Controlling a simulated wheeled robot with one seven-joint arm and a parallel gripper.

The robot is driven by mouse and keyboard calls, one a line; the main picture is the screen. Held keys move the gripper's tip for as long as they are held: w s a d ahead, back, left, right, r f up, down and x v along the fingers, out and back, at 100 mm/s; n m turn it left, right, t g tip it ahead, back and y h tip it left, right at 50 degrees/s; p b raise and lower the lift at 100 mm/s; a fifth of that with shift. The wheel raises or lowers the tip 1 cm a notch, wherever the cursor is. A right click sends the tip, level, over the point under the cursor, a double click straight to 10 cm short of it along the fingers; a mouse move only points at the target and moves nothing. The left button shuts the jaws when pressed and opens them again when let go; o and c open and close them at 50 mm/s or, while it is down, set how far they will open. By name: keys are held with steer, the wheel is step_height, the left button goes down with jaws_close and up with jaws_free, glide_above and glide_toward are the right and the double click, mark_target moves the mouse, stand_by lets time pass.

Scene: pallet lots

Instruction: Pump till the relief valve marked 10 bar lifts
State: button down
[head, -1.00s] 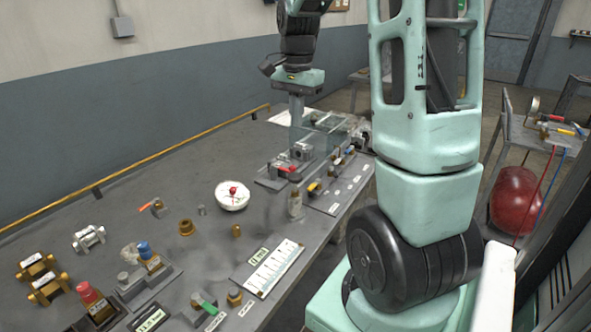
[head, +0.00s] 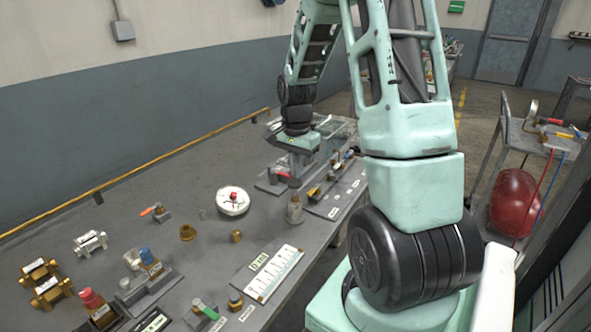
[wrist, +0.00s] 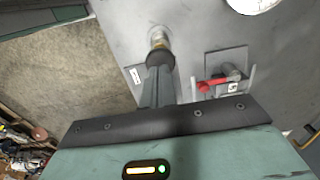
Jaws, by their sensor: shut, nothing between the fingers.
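My gripper (head: 296,182) is shut and points down over the far right part of the bench. In the wrist view the closed fingers (wrist: 158,72) end close to a grey and brass upright fitting (wrist: 158,38); whether they touch it I cannot tell. A red-handled valve (wrist: 215,84) stands beside the fingers. In the head view a red-capped fitting (head: 92,299) and a blue-capped fitting (head: 148,257) stand at the near left. A white round dial (head: 233,203) lies mid-bench. The 10 bar marking is not legible, and I cannot identify the pump.
A grey bottle-shaped fitting (head: 295,212) stands near the bench's front edge. A red tank (head: 515,200) stands under a side table.

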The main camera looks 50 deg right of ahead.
mark_target(296, 181)
steer(key=shift+f, duration=0.6)
step_height(296, 181, down, 4)
steer(key=shift+r+b, duration=0.1)
steer(key=shift+b, duration=1)
steer(key=shift+r, duration=0.1)
steer(key=shift+s, duration=0.1)
steer(key=shift+r+p, duration=0.4)
steer(key=shift+p, duration=0.15)
step_height(296, 181, up, 14)
steer(key=p, duration=0.1)
steer(key=shift+f+p, duration=0.2)
steer(key=shift+p, duration=0.15)
